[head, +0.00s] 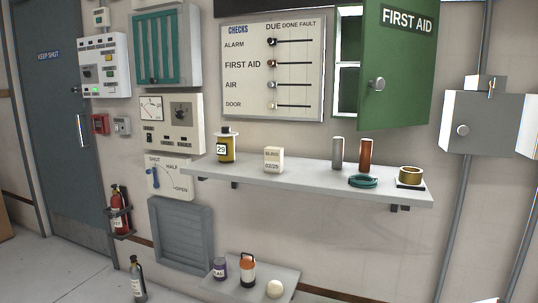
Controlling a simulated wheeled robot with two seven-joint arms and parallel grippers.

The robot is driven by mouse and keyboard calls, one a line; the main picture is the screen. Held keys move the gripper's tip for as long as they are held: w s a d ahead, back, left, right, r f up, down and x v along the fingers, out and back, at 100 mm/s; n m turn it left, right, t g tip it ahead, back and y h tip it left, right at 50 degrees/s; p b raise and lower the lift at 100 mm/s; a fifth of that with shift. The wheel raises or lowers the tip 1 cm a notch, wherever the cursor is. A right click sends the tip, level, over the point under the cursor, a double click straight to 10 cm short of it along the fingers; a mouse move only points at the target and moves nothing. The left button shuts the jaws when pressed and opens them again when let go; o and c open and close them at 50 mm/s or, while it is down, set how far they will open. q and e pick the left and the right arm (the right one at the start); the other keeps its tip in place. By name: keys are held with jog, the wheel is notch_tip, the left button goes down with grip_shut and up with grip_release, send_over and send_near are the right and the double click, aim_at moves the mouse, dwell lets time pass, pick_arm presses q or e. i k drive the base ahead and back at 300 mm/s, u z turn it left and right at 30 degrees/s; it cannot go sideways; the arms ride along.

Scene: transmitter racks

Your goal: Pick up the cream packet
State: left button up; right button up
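The cream packet (273,160) is a small upright box with dark print on its front, too small to read surely. It stands on the grey wall shelf (310,182), left of the middle, with clear space on both sides. Neither of my grippers shows in the head view.
A yellow container (227,147) marked 29 stands left of the packet. Right of it are a grey cylinder (337,153), a brown cylinder (365,155), a green coil (362,181) and a gold ring (410,174). The green first aid door (398,75) hangs open above the shelf.

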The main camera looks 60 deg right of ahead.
aim_at(273, 156)
jog(key=z, duration=0.95)
jog(key=i, duration=1.15)
jog(key=z, duration=1.25)
